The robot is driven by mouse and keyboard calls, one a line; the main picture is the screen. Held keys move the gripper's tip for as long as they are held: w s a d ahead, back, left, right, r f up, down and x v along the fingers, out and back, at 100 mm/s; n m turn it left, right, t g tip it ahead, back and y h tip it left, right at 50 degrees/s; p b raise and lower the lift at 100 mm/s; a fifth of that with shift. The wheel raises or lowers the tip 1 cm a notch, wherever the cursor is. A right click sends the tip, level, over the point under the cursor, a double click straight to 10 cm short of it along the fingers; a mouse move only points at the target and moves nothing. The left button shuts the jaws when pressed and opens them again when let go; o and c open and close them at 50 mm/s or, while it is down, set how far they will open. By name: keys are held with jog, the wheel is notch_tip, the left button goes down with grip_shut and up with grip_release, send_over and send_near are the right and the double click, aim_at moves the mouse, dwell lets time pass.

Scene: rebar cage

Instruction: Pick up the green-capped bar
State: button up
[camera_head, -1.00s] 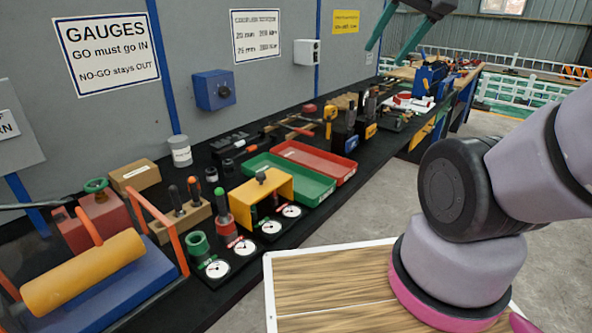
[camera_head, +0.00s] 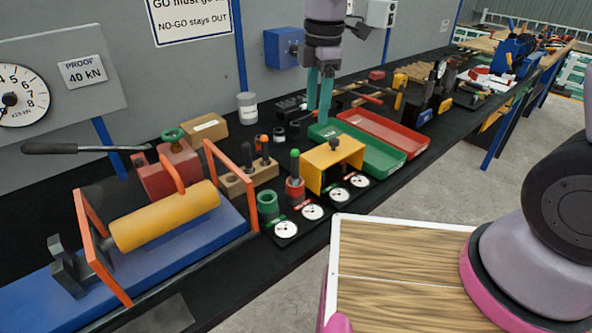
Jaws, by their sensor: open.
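A dark upright bar with a green cap (camera_head: 295,163) stands in a red round holder (camera_head: 295,190) on the black bench, left of a yellow bridge-shaped block. My gripper (camera_head: 319,112) points down with its two teal fingers apart and nothing seen between them. In the picture it is above and to the right of the green-capped bar, in front of the green tray's far end. How far it is from the bar in depth I cannot tell.
A yellow block (camera_head: 332,162), a green ring (camera_head: 268,204) and white dials (camera_head: 285,229) crowd around the bar. A wooden block (camera_head: 247,180) holds dark handles. Green (camera_head: 370,153) and red (camera_head: 384,132) trays lie right. A yellow cylinder (camera_head: 165,217) in an orange frame lies left.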

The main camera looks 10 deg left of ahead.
jog(key=s+a+f+n, duration=0.1)
jog(key=a+f+n, duration=0.1)
jog(key=s+a+f+n, duration=0.1)
jog(key=f, duration=0.1)
jog(key=shift+s+a, duration=0.2)
jog(key=shift+s, duration=0.1)
send_over(295, 176)
jog(key=f, duration=0.3)
jog(key=w+f, duration=0.1)
jog(key=shift+d+f, duration=0.2)
jog(key=shift+f, duration=0.15)
jog(key=f, duration=0.5)
jog(key=shift+a+f, duration=0.35)
grip_shut()
